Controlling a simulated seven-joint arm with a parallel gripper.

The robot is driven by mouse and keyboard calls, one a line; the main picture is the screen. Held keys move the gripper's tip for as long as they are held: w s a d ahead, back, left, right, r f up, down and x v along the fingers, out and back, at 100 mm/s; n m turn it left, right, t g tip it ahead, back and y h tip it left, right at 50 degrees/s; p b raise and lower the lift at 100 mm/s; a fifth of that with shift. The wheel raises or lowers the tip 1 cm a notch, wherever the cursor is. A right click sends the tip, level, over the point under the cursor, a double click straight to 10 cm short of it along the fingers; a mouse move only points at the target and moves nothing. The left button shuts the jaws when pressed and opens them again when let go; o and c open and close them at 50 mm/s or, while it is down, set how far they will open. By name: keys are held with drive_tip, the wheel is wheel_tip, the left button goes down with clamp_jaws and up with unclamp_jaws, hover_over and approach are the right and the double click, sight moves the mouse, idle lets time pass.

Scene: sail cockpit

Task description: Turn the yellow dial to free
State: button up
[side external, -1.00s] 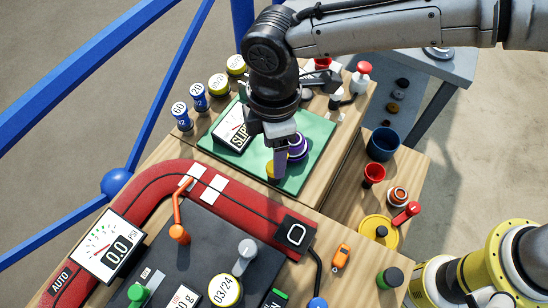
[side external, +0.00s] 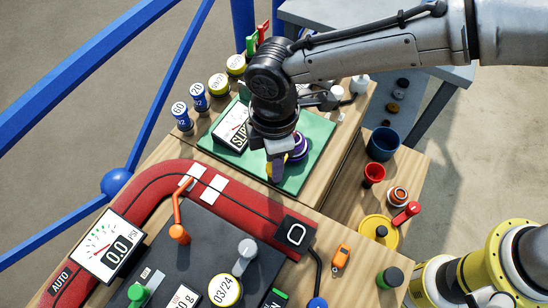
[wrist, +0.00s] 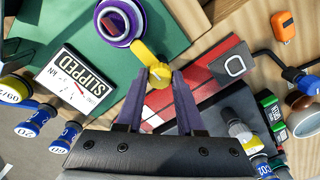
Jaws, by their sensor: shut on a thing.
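In the side view my gripper (side external: 276,171) comes down from above and hides most of the dial. The purple drum (side external: 299,148) stands just beside it on the board. A gauge card (wrist: 77,82) on the same board reads SLIPPED. I cannot read any marking for free.
Blue-and-white cans (side external: 198,97) stand left of the board. A red curved track (side external: 150,195) and a dark panel (side external: 190,255) lie in front. A blue cup (side external: 382,144) and a red cup (side external: 373,174) stand to the right. A blue rail (side external: 80,75) runs along the left.

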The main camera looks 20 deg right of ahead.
clamp_jaws()
drive_tip(key=m, duration=1.1)
drive_tip(key=shift+r+m, duration=0.1)
drive_tip(key=shift+m, duration=0.3)
idle(0.3)
drive_tip(key=o, duration=1)
unclamp_jaws()
wheel_tip(320, 180, up, 14)
drive_tip(key=shift+f, duration=0.15)
